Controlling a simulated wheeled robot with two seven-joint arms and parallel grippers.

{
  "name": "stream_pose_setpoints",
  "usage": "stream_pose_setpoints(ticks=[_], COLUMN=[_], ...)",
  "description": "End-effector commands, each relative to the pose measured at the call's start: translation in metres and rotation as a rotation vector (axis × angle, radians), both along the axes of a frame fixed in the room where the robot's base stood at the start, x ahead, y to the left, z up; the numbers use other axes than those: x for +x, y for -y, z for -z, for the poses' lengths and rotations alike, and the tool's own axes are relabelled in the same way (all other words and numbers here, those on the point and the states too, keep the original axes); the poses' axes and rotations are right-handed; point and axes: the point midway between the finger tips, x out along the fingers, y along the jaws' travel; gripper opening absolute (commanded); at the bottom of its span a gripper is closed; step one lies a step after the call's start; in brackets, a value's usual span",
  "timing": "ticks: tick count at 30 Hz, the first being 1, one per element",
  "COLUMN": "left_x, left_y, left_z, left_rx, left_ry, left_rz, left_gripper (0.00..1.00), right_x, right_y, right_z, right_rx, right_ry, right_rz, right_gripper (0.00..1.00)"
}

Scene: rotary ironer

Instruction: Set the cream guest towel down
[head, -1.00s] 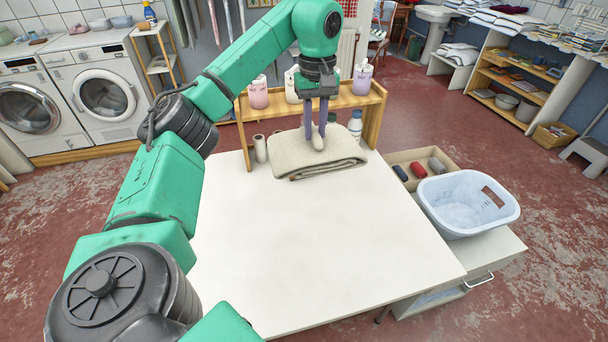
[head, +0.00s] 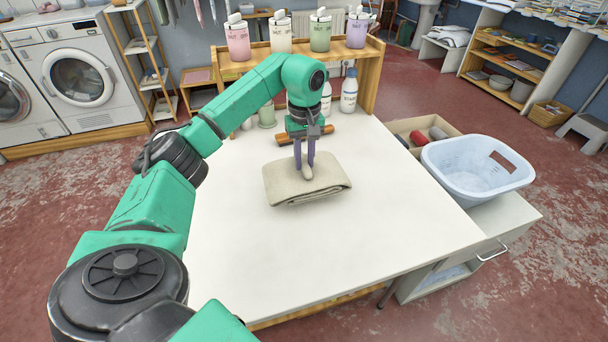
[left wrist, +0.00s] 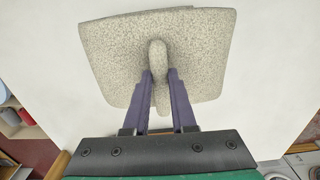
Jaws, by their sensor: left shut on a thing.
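The cream guest towel (head: 325,188) is folded into a thick, flat bundle over the middle of the white table (head: 330,250). The towel also shows in the left wrist view (left wrist: 110,50), with a pinched ridge in its middle. My left gripper (head: 305,172) points down at the towel from above. Its purple fingers are shut on that ridge, as the left wrist view (left wrist: 159,80) also shows. I cannot tell for sure whether the towel's underside touches the table. My right gripper is not in view.
A wooden shelf (head: 372,75) with colored dispensers and bottles stands at the table's back edge. Brown rolls (head: 290,138) lie behind the towel. A pale blue basket (head: 470,170) and a bin (head: 400,125) stand at the right. The front of the table is clear.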

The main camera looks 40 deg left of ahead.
Motion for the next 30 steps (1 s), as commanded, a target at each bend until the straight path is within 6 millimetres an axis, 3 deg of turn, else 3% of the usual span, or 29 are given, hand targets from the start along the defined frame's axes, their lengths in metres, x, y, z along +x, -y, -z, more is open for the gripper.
stream_pose_setpoints(ticks=[7,17,18,19,30], left_x=[0.0,0.0,0.0,0.0,0.0], left_y=[0.0,0.0,0.0,0.0,0.0], left_z=[0.04,0.045,0.045,0.045,0.041], left_rx=[0.0,0.0,0.0,0.0,0.0], left_ry=[0.0,0.001,0.001,0.001,0.001], left_rz=[0.0,0.0,0.0,0.0,0.0], left_gripper=[0.0,0.0,0.4,0.51,0.54], right_x=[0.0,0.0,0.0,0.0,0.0], right_y=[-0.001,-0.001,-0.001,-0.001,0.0], right_z=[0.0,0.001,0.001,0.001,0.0], right_rx=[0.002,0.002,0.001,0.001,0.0], right_ry=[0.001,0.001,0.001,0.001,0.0], right_rz=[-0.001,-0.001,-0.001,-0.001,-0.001], right_gripper=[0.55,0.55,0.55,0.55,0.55])
